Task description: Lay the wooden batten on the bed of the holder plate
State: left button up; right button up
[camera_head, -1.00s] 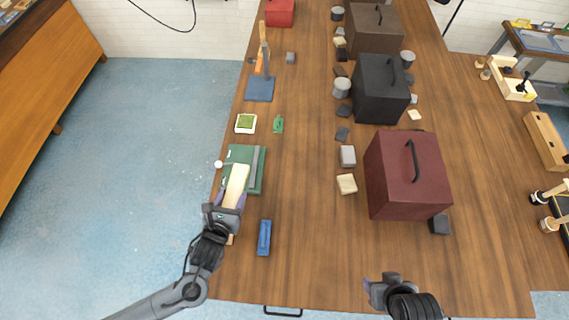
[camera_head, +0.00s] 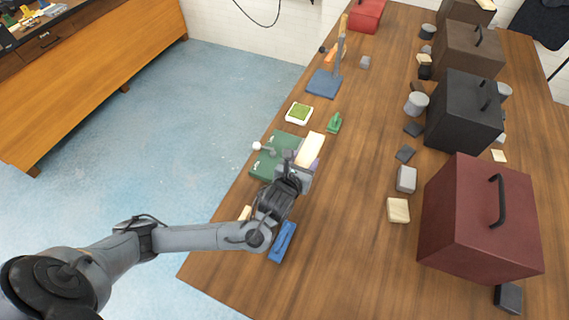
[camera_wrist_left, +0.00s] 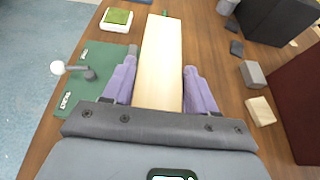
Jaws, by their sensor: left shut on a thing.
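The pale wooden batten (camera_head: 311,150) is held by my left gripper (camera_head: 303,172). In the left wrist view the batten (camera_wrist_left: 160,65) runs lengthwise between the two purple fingers and points away from the gripper. The green holder plate (camera_head: 265,165) lies near the table's left edge, partly hidden by my gripper and arm. In the left wrist view the plate (camera_wrist_left: 85,65) is to the left of the batten, with a white-knobbed lever on it. The batten appears at or beyond the plate's right edge; its height is unclear. My right gripper is out of view.
A blue tool (camera_head: 282,242) and a small wood piece (camera_head: 245,213) lie near my left wrist. A dish with a green pad (camera_head: 299,114) and a green tool (camera_head: 334,123) lie beyond the plate. Boxes, including a dark red one (camera_head: 478,220), stand right. The middle table is clear.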

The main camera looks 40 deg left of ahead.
pick_arm(q)
jog(key=shift+w+a+f, duration=0.2)
jog(key=shift+a+f, duration=0.15)
jog(key=shift+f, duration=0.05)
jog(key=w+a+f, duration=0.1)
jog(key=a+f, duration=0.1)
jog(key=a, duration=0.1)
jog(key=w+a+f, duration=0.1)
jog(key=a+f, duration=0.1)
jog(key=a, duration=0.2)
jog(key=w+a+f, duration=0.1)
jog(key=a+f, duration=0.1)
jog(key=a, duration=0.1)
jog(key=shift+a+f+b, duration=0.1)
jog(key=shift+a+b, duration=0.1)
jog(key=shift+b, duration=0.2)
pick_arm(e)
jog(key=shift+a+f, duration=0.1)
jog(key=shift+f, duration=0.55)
pick_arm(q)
jog(key=shift+f, duration=1.95)
jog(key=shift+f, duration=0.2)
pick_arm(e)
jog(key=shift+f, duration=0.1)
pick_arm(q)
jog(key=shift+f, duration=0.35)
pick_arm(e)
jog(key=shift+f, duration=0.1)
pick_arm(q)
jog(key=shift+f, duration=0.1)
